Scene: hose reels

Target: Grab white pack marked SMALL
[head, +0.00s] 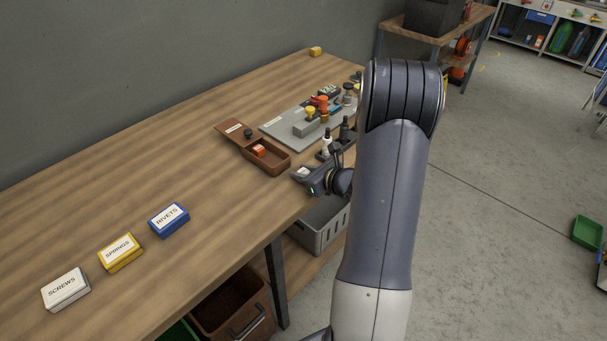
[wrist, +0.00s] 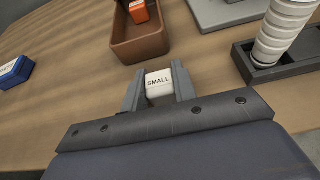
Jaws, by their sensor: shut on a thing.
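The white pack marked SMALL (wrist: 159,83) is between the two fingers of my gripper (wrist: 159,90) in the wrist view. The fingers are shut on it, one on each side, and its label faces the camera. I cannot tell whether the pack touches the table top below. In the head view my gripper (head: 306,175) is near the front edge of the wooden table, just in front of the brown open box, and a small part of the white pack shows there.
A brown box (head: 268,163) holds an orange pack (head: 259,151). A grey board (head: 285,131) with tools lies behind. White, yellow and blue packs marked SCREWS (head: 66,290), SPRINGS (head: 121,252) and RIVETS (head: 169,220) stand at left. A dark holder (wrist: 262,72) with a white ribbed thing is right.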

